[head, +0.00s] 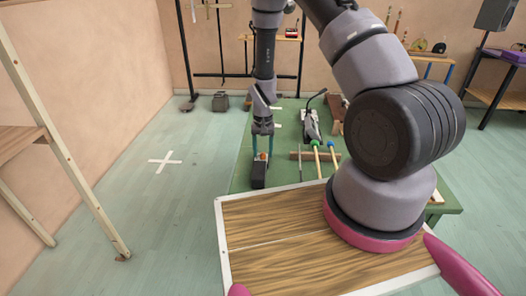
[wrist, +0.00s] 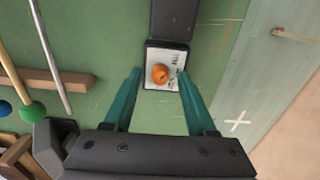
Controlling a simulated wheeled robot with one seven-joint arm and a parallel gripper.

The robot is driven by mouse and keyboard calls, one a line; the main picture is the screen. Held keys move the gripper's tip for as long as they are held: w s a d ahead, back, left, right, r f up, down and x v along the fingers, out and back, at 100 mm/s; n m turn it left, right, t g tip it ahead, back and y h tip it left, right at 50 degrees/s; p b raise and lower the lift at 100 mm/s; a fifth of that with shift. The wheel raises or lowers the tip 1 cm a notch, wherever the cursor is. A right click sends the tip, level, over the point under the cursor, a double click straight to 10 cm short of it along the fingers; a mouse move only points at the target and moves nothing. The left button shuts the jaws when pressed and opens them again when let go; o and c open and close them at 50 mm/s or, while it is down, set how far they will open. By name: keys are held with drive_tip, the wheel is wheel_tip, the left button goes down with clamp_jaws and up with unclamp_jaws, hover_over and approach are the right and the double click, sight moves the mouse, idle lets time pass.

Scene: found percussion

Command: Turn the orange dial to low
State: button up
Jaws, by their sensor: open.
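The orange dial (wrist: 160,73) sits on a white panel (wrist: 177,56) with dark lettering, on a black box (wrist: 174,20). The lettering is too small to read, and I cannot tell the dial's setting. In the head view the dial (head: 262,156) shows small above the black box (head: 258,174) on the green table. My gripper (wrist: 160,75) is open, with one teal finger on each side of the dial and clear space between. It points down over the dial in the head view (head: 262,148); contact is not visible.
A wooden board with a white edge (head: 270,215) fills the near foreground.

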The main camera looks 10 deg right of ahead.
wheel_tip(320, 180, up, 11)
drive_tip(key=shift+f, duration=0.15)
idle(0.4)
wheel_tip(320, 180, up, 13)
drive_tip(key=t, duration=0.2)
hover_over(263, 153)
drive_tip(key=d, duration=0.1)
drive_tip(key=s+d+r+t+y, duration=0.15)
drive_tip(key=s+r, duration=0.25)
drive_tip(key=r, duration=0.7)
drive_tip(key=s+d+r+t, duration=0.3)
drive_tip(key=s+r, duration=1.2)
drive_tip(key=s, duration=0.3)
drive_tip(key=shift+s+r+m+t, duration=0.2)
drive_tip(key=shift+r+m+t, duration=0.15)
drive_tip(key=shift+m, duration=0.05)
drive_tip(key=shift+d+y, duration=0.1)
drive_tip(key=shift+y, duration=0.15)
drive_tip(key=shift+c, duration=0.4)
